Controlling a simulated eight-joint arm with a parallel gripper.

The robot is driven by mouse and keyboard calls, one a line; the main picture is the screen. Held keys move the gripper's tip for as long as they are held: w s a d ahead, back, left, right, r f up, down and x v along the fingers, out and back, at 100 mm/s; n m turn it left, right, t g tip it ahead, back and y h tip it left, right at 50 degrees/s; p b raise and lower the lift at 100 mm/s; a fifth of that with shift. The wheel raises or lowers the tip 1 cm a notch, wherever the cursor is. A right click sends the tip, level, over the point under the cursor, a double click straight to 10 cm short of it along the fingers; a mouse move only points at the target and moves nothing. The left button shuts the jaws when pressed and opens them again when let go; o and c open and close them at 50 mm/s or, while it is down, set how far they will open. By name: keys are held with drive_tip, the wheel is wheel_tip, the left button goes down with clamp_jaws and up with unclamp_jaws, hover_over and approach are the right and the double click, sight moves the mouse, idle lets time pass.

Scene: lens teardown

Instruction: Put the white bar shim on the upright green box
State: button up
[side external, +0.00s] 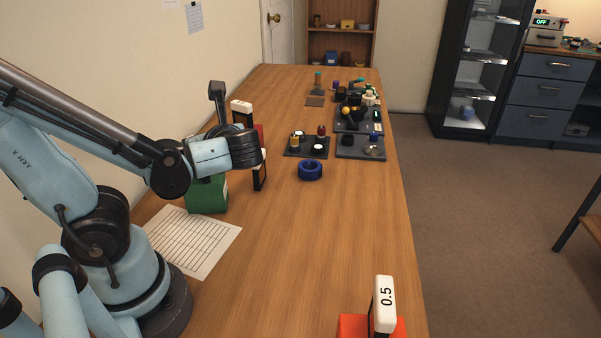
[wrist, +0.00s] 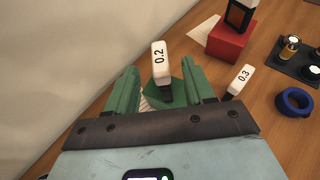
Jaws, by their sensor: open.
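A green box (side external: 207,195) stands beside my arm base; part of it (wrist: 182,94) shows between my fingers in the wrist view. A white bar shim marked 0.2 (wrist: 159,58), with a black lower part, rises at the green box, between my fingertips; whether it rests on the box is unclear. A white bar shim marked 0.3 (wrist: 241,79) stands to the right on the table; it also shows in the side view (side external: 261,157). My gripper (wrist: 162,72) has its two green fingers spread apart, touching nothing that I can see. In the side view my wrist hides the fingertips.
A red box (wrist: 230,40) with a black-and-white bar stands behind. A blue ring (side external: 310,170) and dark trays (side external: 293,153) lie to the right. A red box (side external: 350,325) with a 0.5 bar (side external: 384,290) is in front. The table's middle is clear.

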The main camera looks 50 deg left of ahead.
drive_tip(key=w+d+f+n+t+h, duration=0.2)
drive_tip(key=w+d+n+t+h, duration=0.5)
drive_tip(key=d+n+h, duration=0.6)
drive_tip(key=w+d+n, duration=0.1)
drive_tip(key=n, duration=0.4)
drive_tip(key=shift+w+f, duration=0.2)
drive_tip(key=shift+w, duration=0.2)
